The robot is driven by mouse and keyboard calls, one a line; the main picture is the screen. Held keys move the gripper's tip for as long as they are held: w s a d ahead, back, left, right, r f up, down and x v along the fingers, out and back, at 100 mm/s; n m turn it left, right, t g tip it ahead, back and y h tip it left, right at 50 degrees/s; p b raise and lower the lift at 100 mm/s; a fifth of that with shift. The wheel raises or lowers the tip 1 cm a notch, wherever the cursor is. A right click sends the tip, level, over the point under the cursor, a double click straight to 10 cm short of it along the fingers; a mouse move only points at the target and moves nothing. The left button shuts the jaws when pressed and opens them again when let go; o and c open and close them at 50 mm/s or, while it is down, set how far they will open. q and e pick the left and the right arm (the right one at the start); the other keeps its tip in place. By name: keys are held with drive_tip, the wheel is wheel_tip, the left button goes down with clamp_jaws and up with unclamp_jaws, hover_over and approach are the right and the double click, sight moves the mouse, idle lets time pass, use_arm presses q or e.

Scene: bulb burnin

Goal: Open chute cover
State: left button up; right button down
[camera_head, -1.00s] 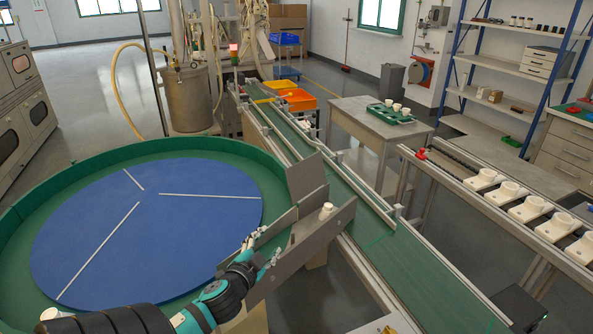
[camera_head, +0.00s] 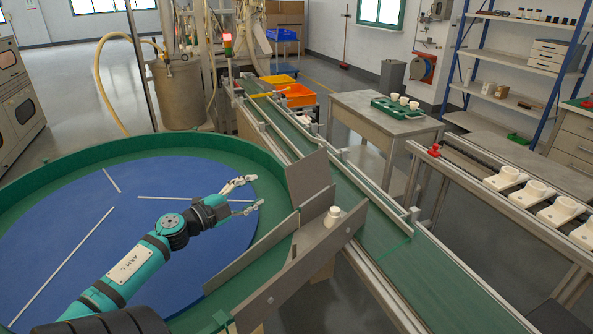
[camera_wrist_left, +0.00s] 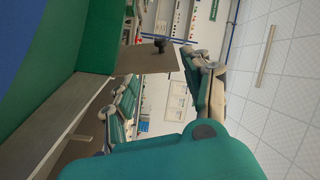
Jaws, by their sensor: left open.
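A flat grey plate (camera_head: 309,177), which looks like the chute cover, stands nearly upright at the top of the chute, beside the green conveyor. The chute's grey side wall (camera_head: 300,270) slopes below it. A small white piece (camera_head: 333,214) is at the chute wall near the plate. My left gripper (camera_head: 248,194) is open and empty above the blue disc, left of the chute and apart from the plate. The left wrist view shows its two spread fingers and a grey-beige panel (camera_wrist_left: 150,63) behind them; I cannot tell whether this is the cover. My right gripper is not in view.
The round table's green rim (camera_head: 90,168) surrounds the blue disc (camera_head: 190,170). The green conveyor (camera_head: 370,210) runs behind the chute. A rail with white holders (camera_head: 535,190) is at the right. A grey table (camera_head: 360,112) carries a green tray with white cups.

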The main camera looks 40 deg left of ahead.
use_arm(q)
drive_tip(key=w, duration=0.1)
approach(299, 167)
drive_tip(key=w+a+f, duration=0.2)
drive_tip(key=w+a, duration=0.1)
drive_tip(key=w, duration=0.7)
drive_tip(key=shift+w+d+f, duration=0.1)
drive_tip(key=shift+w+d, duration=0.1)
drive_tip(key=shift+w, duration=0.15)
drive_tip(key=shift+w+b, duration=0.3)
drive_tip(key=shift+w, duration=0.6)
drive_tip(key=shift+d, duration=0.1)
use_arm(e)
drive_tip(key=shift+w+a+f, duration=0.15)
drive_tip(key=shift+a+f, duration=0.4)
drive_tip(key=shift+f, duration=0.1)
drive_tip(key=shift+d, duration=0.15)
use_arm(q)
clamp_jaws()
